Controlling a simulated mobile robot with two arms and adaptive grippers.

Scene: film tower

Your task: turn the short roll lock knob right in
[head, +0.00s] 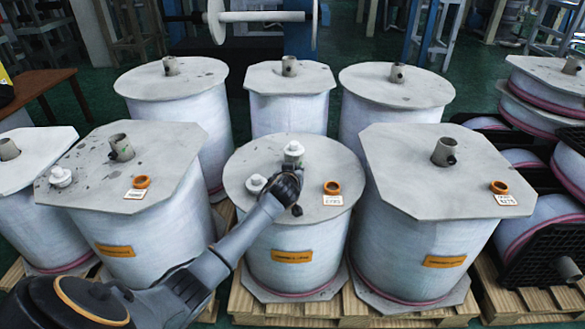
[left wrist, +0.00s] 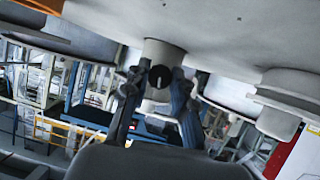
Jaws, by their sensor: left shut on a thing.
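The front middle roll, wrapped in white film (head: 295,232), stands on a pallet with a pale grey top plate (head: 240,165). A short core tube with a white top (head: 293,150) rises from the plate. My left gripper (head: 291,180) reaches over the plate at this tube. In the left wrist view my left gripper (left wrist: 158,88) has its two fingers on either side of a round black lock knob (left wrist: 160,77) with a white mark, in front of the grey core tube (left wrist: 163,52). The gripper hides the knob in the head view. My right gripper is not in view.
A white cap (head: 256,183) and an orange ring (head: 332,187) with a label lie on the same plate. A left roll (head: 150,225) and a right roll (head: 425,225) stand close on both sides. Several more rolls stand behind. Black crates (head: 555,250) are at right.

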